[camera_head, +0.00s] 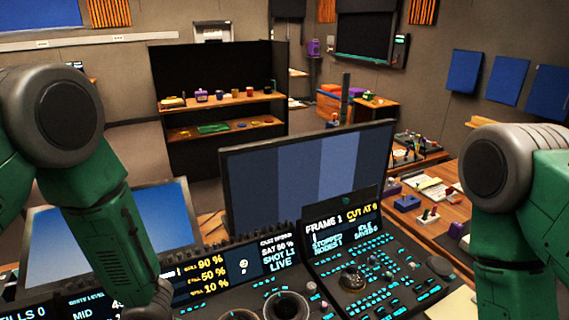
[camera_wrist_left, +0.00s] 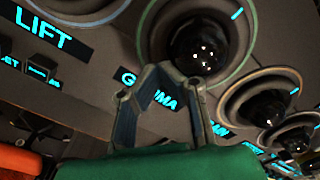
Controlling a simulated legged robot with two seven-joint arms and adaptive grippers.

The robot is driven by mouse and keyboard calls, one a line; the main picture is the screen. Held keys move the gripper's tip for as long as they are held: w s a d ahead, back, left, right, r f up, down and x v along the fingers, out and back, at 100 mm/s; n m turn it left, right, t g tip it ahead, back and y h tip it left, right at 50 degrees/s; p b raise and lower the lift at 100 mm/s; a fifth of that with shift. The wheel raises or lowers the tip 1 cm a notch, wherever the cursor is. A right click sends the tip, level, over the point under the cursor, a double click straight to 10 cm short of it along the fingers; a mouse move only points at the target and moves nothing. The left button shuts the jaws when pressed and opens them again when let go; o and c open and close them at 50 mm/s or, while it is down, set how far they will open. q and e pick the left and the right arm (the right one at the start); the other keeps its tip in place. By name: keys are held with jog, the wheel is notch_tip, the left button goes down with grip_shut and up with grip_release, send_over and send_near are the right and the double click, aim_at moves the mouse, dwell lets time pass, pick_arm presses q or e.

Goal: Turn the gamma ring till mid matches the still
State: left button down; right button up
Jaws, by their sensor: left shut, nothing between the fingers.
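In the left wrist view the gamma ring (camera_wrist_left: 243,52) surrounds a glossy black ball (camera_wrist_left: 203,45), with a cyan tick at its upper right. The GAMMA label (camera_wrist_left: 168,103) is partly hidden behind my left gripper (camera_wrist_left: 163,72). The gripper is shut and empty, its tips by the ring's lower left edge; I cannot tell whether they touch it. In the head view a large monitor (camera_head: 310,175) shows vertical bands in differing blue-grey shades. A readout at the lower left (camera_head: 82,313) says MID; its value is partly hidden by my left arm. My right gripper is out of frame.
The lift ring (camera_wrist_left: 115,10) lies left of the gamma ring, and further rings with black balls (camera_wrist_left: 265,108) lie to the right. The panel (camera_head: 350,255) also carries lit keys and another trackball (camera_head: 353,276). A second screen (camera_head: 40,235) stands at the left.

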pick_arm(q)
jog(key=shift+m+p, duration=0.45)
jog(key=shift+m, duration=0.35)
jog(key=shift+a, duration=0.2)
jog(key=shift+a+m, duration=0.15)
jog(key=shift+m, duration=0.15)
jog(key=shift+a+m+p, duration=0.15)
jog(key=shift+m+p, duration=0.25)
jog(key=shift+w+a+m, duration=0.1)
jog(key=shift+a+m, duration=0.05)
jog(key=shift+m, duration=0.35)
jog(key=shift+p, duration=0.3)
notch_tip(320, 180, up, 6)
jog(key=p, duration=0.6)
jog(key=shift+r, duration=0.25)
jog(key=shift+r+p, duration=0.5)
jog(key=shift+r, duration=0.75)
